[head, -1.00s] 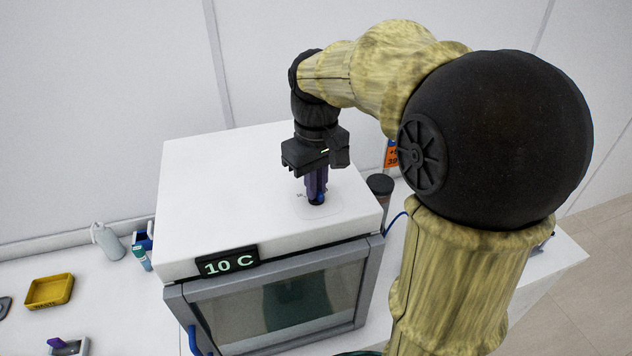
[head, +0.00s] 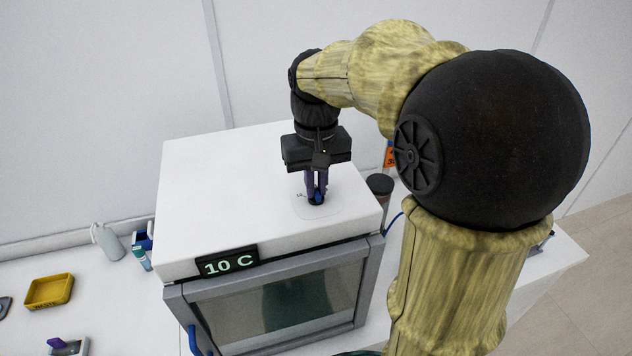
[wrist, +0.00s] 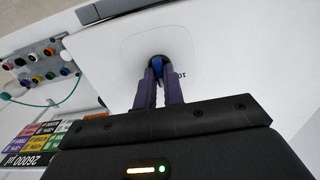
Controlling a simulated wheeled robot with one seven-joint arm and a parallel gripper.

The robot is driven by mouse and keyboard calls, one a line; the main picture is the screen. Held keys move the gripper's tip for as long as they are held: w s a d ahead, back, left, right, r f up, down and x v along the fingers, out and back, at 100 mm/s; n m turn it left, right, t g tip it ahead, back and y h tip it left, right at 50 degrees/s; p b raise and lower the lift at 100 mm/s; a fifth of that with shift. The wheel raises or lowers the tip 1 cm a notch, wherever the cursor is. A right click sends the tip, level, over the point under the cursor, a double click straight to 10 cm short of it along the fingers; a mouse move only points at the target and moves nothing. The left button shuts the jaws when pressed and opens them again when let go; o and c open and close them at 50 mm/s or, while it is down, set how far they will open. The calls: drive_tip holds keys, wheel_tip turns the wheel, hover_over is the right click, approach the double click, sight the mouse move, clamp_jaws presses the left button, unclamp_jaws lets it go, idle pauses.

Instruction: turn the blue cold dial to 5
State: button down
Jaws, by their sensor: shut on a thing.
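The blue cold dial (head: 317,197) sits on top of the white box-shaped unit (head: 215,190). It also shows in the wrist view (wrist: 158,66), with a dark round base, between the fingertips. My gripper (head: 316,192) points down at it with purple fingers shut on the dial. The fingers cover part of the dial, and its scale is mostly hidden. The display (head: 228,261) on the unit's front edge reads "10 C".
The unit has a glass door (head: 280,310) and a blue handle (head: 195,340). A dark-lidded jar (head: 380,186) stands close on its right. A yellow tray (head: 48,291) and a grey bottle (head: 108,241) are on the bench at left. Several coloured knobs (wrist: 36,75) show in the wrist view.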

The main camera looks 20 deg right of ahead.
sight(316, 189)
drive_tip(key=c, duration=1.5)
unclamp_jaws()
wheel_tip(316, 189, up, 17)
drive_tip(key=b, duration=0.1)
drive_tip(key=shift+r+b, duration=0.2)
drive_tip(key=shift+b, duration=0.1)
